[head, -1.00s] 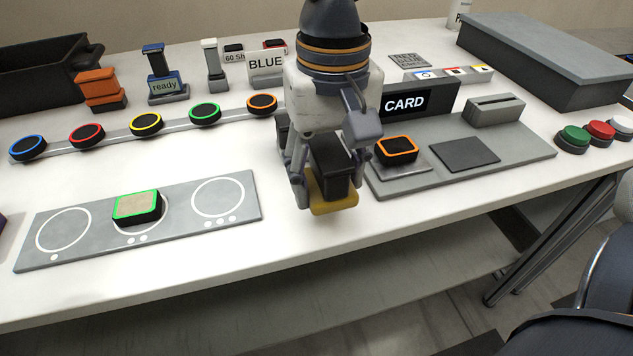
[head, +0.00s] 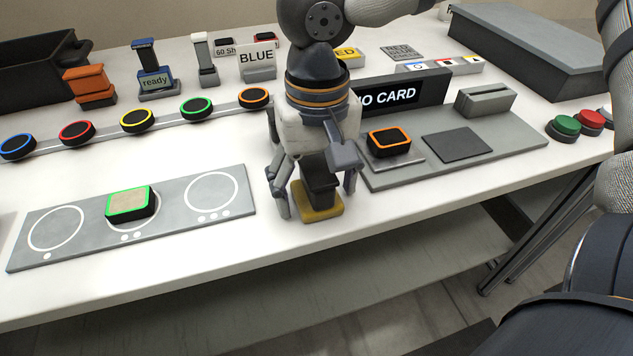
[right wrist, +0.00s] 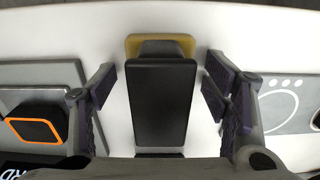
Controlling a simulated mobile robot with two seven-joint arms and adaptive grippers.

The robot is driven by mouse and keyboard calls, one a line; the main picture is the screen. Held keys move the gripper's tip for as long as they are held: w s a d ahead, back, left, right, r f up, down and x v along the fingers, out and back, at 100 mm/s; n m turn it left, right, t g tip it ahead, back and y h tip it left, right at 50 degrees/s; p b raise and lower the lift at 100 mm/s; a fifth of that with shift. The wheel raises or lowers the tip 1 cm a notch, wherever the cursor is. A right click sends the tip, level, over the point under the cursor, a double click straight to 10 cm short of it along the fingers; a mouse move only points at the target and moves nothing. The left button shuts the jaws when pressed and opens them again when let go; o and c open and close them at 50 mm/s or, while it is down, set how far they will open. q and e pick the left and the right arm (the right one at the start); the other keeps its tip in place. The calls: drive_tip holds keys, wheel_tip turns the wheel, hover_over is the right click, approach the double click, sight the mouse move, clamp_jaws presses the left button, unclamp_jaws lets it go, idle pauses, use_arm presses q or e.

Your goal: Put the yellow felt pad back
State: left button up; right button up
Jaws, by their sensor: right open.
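The yellow felt pad (head: 319,208) with its black block handle (head: 318,176) rests on the white table near the front edge, between the two grey plates. In the right wrist view the black handle (right wrist: 160,100) stands in the middle, with the yellow pad (right wrist: 185,42) showing at its far end. My right gripper (head: 315,196) is open around the handle. In the right wrist view its fingers stand on either side, with white table showing between each finger and the handle. My left gripper is not in view.
A grey plate with circles (head: 60,254) lies left, bearing a green-rimmed block (head: 130,203). The card reader base (head: 400,178) with an orange-rimmed block (head: 389,142) is close on the right. Orange (head: 90,85), blue (head: 154,80) and white (head: 207,70) handled blocks stand behind.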

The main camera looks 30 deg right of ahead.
sight(317, 167)
drive_tip(key=shift+r, duration=0.1)
wheel_tip(317, 167, up, 12)
drive_tip(key=shift+r, duration=0.1)
idle(0.4)
